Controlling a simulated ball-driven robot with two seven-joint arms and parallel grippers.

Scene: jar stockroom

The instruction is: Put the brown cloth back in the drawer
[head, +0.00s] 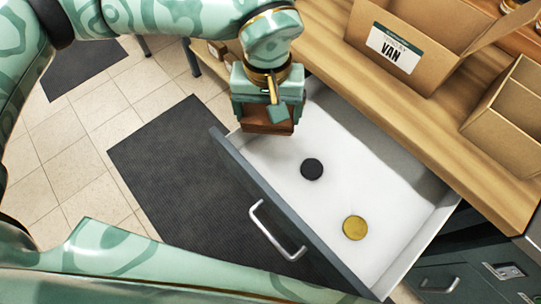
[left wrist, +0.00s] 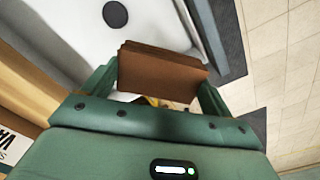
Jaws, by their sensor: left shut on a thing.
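The brown cloth (head: 266,123) is a folded brown block held in my left gripper (head: 268,108). It also shows between the fingers in the left wrist view (left wrist: 160,72). My left gripper is shut on it, above the far left corner of the open drawer (head: 258,181). I cannot tell how high the cloth is above the drawer. The drawer has a white inside and a grey front with a silver handle. A black disc (head: 312,169) and a yellow disc (head: 355,228) lie on its floor. My right gripper is not in view.
The wooden counter (head: 400,125) runs above the drawer. On it stand a cardboard box labelled VAN (head: 425,35) and another open cardboard box (head: 510,115). A dark mat (head: 185,170) lies on the tiled floor before the drawer. Most of the drawer floor is clear.

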